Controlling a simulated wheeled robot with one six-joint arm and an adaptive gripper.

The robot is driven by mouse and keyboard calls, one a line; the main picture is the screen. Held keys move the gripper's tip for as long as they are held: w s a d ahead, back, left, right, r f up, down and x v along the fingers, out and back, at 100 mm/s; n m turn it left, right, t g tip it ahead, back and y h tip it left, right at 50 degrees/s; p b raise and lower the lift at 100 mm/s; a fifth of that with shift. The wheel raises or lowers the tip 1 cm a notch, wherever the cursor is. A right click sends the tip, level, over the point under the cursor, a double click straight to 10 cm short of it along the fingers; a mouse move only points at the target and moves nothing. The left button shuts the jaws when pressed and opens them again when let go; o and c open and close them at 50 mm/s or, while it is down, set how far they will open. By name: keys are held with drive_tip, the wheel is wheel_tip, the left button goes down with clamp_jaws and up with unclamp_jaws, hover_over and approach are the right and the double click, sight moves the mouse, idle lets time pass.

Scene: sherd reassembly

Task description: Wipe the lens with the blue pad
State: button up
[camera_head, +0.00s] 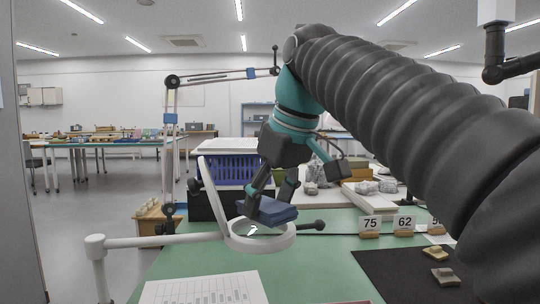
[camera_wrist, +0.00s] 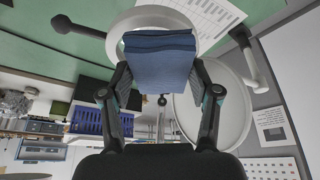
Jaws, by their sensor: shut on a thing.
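A folded blue pad (camera_head: 268,211) is between the fingers of my gripper (camera_head: 272,189) in the head view. My gripper is shut on it. The pad also shows in the wrist view (camera_wrist: 158,62), gripped between both fingertips. The lens is in a white ring frame (camera_head: 284,240) on a jointed lamp arm, and the pad is over it. I cannot tell whether the pad touches the glass. In the wrist view the ring (camera_wrist: 116,35) shows behind the pad, which hides much of the lens. A round white cover (camera_head: 212,192) stands raised at the ring's left side.
A printed sheet (camera_head: 205,290) lies on the green table (camera_head: 325,262) at the front. Number cards, such as 75 (camera_head: 370,224), stand to the right, near a black mat (camera_head: 400,275) with sherds. A blue crate (camera_head: 231,168) stands behind the lens.

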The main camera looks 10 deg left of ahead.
drive_tip(key=shift+r+p, duration=2.2)
drive_tip(key=shift+r, duration=0.35)
